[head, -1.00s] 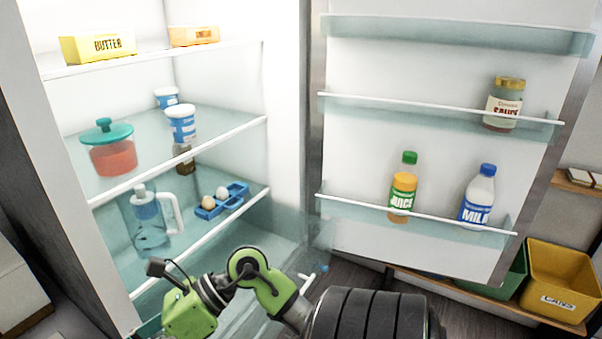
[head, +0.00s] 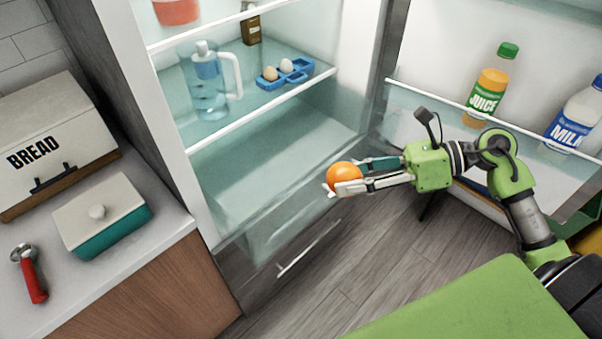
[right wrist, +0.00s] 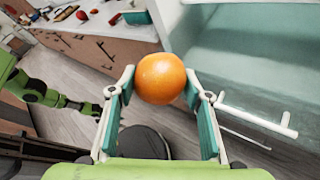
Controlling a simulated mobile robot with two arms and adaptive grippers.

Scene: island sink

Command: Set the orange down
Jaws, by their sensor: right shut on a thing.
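The orange (head: 343,176) is held between the fingers of my right gripper (head: 350,178), in front of the open fridge's lower part. In the right wrist view the orange (right wrist: 161,78) sits between both fingertips, with the floor below it. My right gripper is shut on it. My left gripper is not in the head view; a green arm part of mine shows at the left of the right wrist view.
The fridge's bottom level (head: 270,145) looks empty. Above it stand a water jug (head: 208,90) and a blue egg holder (head: 285,74). The open door holds juice (head: 490,85) and milk (head: 577,115). At left, the counter (head: 165,205) carries a bread box (head: 55,140), a teal lidded dish (head: 105,225) and a red-handled tool (head: 33,280).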

